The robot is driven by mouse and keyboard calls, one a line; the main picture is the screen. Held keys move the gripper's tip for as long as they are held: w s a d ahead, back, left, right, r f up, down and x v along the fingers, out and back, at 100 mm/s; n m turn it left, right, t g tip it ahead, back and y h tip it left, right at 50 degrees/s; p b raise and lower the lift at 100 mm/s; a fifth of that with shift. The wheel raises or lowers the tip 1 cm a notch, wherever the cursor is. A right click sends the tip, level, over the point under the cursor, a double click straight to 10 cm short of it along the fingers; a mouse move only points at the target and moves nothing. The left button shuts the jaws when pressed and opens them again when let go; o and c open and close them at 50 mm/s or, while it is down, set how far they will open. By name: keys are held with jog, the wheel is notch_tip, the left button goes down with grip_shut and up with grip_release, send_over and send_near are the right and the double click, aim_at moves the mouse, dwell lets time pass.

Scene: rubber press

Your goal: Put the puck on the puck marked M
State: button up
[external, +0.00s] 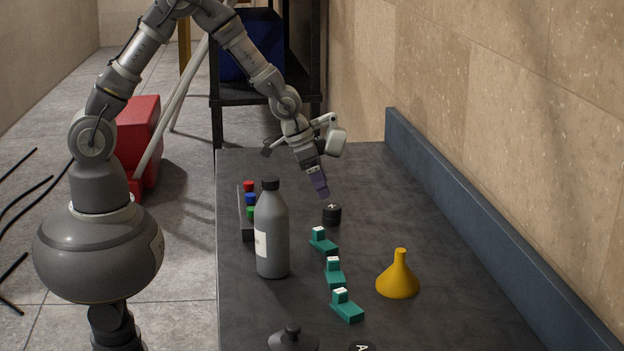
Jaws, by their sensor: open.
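A black puck (332,216) with a small white mark on top stands on the dark table, toward its far end; the mark is too small to read surely. A second black puck (362,347) with a white letter, looking like an A, is cut off by the bottom edge of the picture. I cannot make out an M on either puck. My gripper (323,196) has purple fingers, is open and empty, and points down just above and slightly left of the far puck. It appears apart from that puck.
Several teal blocks with white tops, one of them (335,273), form a row nearer than the far puck. A grey bottle (271,235) stands left, before a box with coloured buttons (247,222). A yellow funnel (398,276) stands right. A dark lidded object (292,341) is at the front.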

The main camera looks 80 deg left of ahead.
jog(key=p+v, duration=0.1)
jog(key=v, duration=0.5)
notch_tip(320, 180, up, 11)
jog(key=t, duration=0.2)
send_over(325, 206)
notch_tip(325, 206, up, 19)
jog(key=t, duration=0.4)
jog(key=s+r+t, duration=0.1)
jog(key=s+r, duration=0.3)
jog(key=r, duration=0.5)
jog(key=s+d+r+t, duration=0.1)
jog(key=s+r, duration=0.3)
jog(key=r, duration=0.5)
jog(key=s+r+n+t, duration=0.1)
jog(key=s+r, duration=0.3)
jog(key=r, duration=0.5)
jog(key=shift+s+d+r+t, duration=0.2)
jog(key=shift+s+r+t, duration=0.05)
jog(key=shift+t, duration=0.65)
notch_tip(325, 206, down, 6)
jog(key=b, duration=0.5)
jog(key=shift+r, duration=0.25)
